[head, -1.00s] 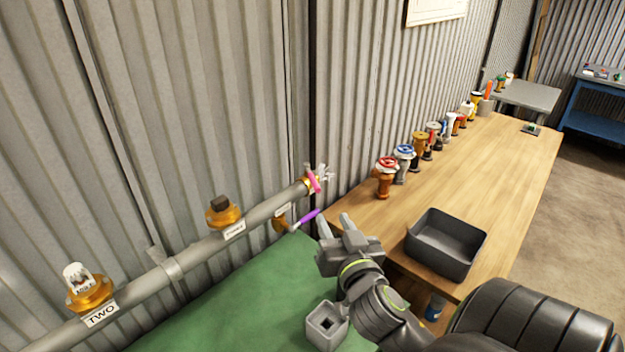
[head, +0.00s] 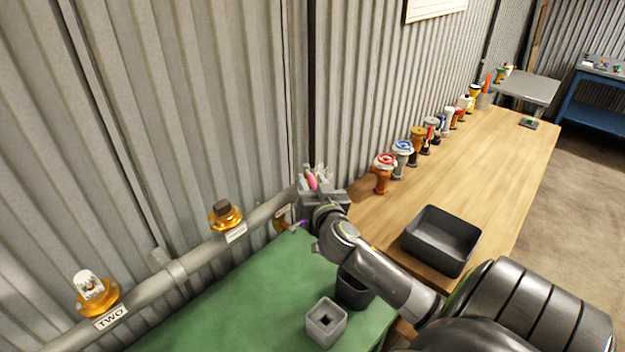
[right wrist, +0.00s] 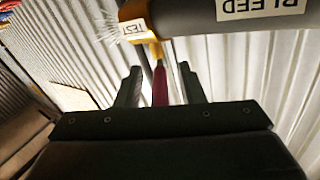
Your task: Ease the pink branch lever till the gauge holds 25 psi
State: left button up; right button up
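The pink branch lever (head: 312,181) sits at the far end of the grey pipe, partly hidden by my right gripper (head: 318,178). In the right wrist view it is a dark pink bar (right wrist: 160,86) below a brass fitting (right wrist: 140,36) marked TEST. My right gripper's two fingers (right wrist: 161,72) stand apart, one on each side of the lever, with gaps visible. White streaks like spray (right wrist: 106,26) show beside the fitting. A white-topped piece (head: 88,284) stands on brass near the label TWO; I cannot read a pressure on it. My left gripper is out of view.
A purple lever (head: 300,225) is close below my right wrist. The pipe (head: 205,260) runs along the corrugated wall above a green surface (head: 225,310). Several valves line the wooden bench (head: 470,185).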

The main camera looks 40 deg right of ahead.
jog(key=shift+w, duration=0.1)
jog(key=shift+c, duration=0.5)
grip_shut()
jog(key=shift+w+a+f+m+g+h+b, duration=0.15)
jog(key=shift+m+g+h+b, duration=0.1)
jog(key=shift+m+h+b, duration=0.15)
jog(key=shift+w+a+f+m+g+h+b, duration=0.15)
jog(key=shift+m+g+h+b, duration=0.15)
jog(key=shift+h+b, duration=0.15)
jog(key=m+g+h+b, duration=0.2)
jog(key=g+h+b, duration=0.1)
jog(key=w+a+m+g+h+b, duration=0.1)
jog(key=m, duration=0.1)
jog(key=shift+a+r+h+b, duration=0.1)
jog(key=shift+r+h+b, duration=0.2)
jog(key=shift+h, duration=0.05)
